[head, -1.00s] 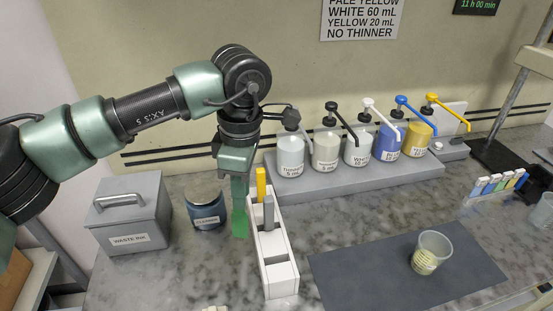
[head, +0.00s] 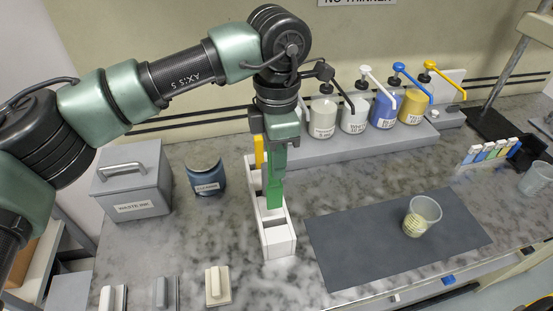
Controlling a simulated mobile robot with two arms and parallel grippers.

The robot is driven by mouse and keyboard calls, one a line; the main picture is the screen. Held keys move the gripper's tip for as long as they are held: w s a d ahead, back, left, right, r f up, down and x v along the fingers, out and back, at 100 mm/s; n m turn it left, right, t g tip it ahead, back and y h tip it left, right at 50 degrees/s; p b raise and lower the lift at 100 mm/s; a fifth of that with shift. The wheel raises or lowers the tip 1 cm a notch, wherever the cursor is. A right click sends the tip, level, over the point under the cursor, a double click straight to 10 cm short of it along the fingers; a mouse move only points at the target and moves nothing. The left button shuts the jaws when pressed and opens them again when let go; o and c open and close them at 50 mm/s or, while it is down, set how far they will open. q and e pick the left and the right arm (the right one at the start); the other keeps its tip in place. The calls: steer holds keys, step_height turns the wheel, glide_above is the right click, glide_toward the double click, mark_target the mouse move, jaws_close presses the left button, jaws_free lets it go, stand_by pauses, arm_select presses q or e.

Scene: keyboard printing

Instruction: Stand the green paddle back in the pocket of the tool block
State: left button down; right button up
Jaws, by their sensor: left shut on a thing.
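The green paddle (head: 274,190) hangs upright from my left gripper (head: 280,150), which is shut on its upper part. Its wide lower end is in front of or over the white tool block (head: 279,242); I cannot tell whether its tip is inside a pocket. A yellow-handled tool (head: 259,151) stands in the block's far end, just left of the gripper. The grey tool in the block is hidden behind the paddle and gripper. An open pocket shows just below the paddle's tip. My right gripper is not in view.
The waste ink box (head: 133,185) and a dark blue jar (head: 206,175) stand left of the block. A dark mat (head: 340,255) with a cup (head: 421,215) lies to the right. Pump bottles (head: 385,108) stand behind. Several small blocks (head: 217,286) lie in front.

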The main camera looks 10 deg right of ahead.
arm_select(q)
steer(key=b, duration=0.5)
glide_above(277, 200)
steer(key=shift+w+f, duration=0.15)
steer(key=shift+f, duration=3.1)
steer(key=shift+f+b, duration=2.8)
steer(key=shift+f, duration=0.3)
steer(key=c, duration=1.2)
jaws_free()
steer(key=shift+r+p, duration=2.3)
steer(key=shift+r, duration=2.25)
